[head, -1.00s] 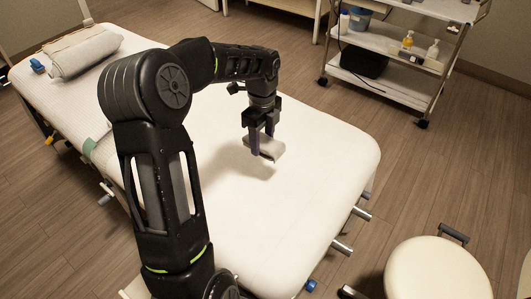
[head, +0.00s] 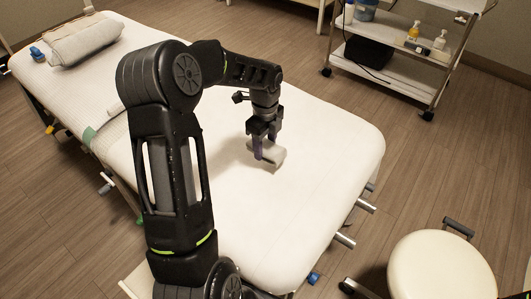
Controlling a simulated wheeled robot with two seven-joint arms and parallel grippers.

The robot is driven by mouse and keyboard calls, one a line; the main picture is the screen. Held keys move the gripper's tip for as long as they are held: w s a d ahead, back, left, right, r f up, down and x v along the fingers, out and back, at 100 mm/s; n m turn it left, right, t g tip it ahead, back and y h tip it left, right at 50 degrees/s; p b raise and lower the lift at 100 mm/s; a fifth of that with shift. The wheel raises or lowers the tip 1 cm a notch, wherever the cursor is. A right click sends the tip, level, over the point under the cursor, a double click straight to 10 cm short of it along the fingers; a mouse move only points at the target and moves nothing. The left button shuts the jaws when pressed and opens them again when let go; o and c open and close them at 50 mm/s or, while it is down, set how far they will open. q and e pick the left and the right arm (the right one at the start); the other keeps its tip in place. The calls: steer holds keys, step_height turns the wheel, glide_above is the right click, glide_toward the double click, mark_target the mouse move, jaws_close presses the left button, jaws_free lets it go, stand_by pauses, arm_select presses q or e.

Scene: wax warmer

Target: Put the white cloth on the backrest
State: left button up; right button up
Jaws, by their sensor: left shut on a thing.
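The white cloth (head: 275,157) is a small, folded, pale piece in the head view. My left gripper (head: 265,150) points down and is shut on it. The cloth hangs over the padded white surface of the bed (head: 318,185), with a soft shadow beside it; I cannot tell whether its lower edge touches. The upper-left section of the bed, which looks like the backrest (head: 110,90), lies beyond my arm and is partly hidden by it. My right gripper is not in view.
A rolled towel (head: 84,40) lies at the bed's far left end, near a small blue item (head: 37,53). A trolley (head: 400,72) with bottles stands at the upper right. A cream stool (head: 440,268) is at the lower right. The bed's right part is clear.

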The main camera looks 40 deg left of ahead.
mark_target(265, 154)
arm_select(q)
steer(key=shift+f, duration=0.2)
steer(key=shift+f, duration=1.75)
steer(key=shift+f, duration=0.2)
steer(key=o, duration=1.3)
steer(key=shift+o, duration=0.2)
steer(key=shift+r, duration=0.15)
step_height(265, 154, up, 12)
steer(key=shift+r, duration=0.1)
steer(key=shift+d, duration=0.1)
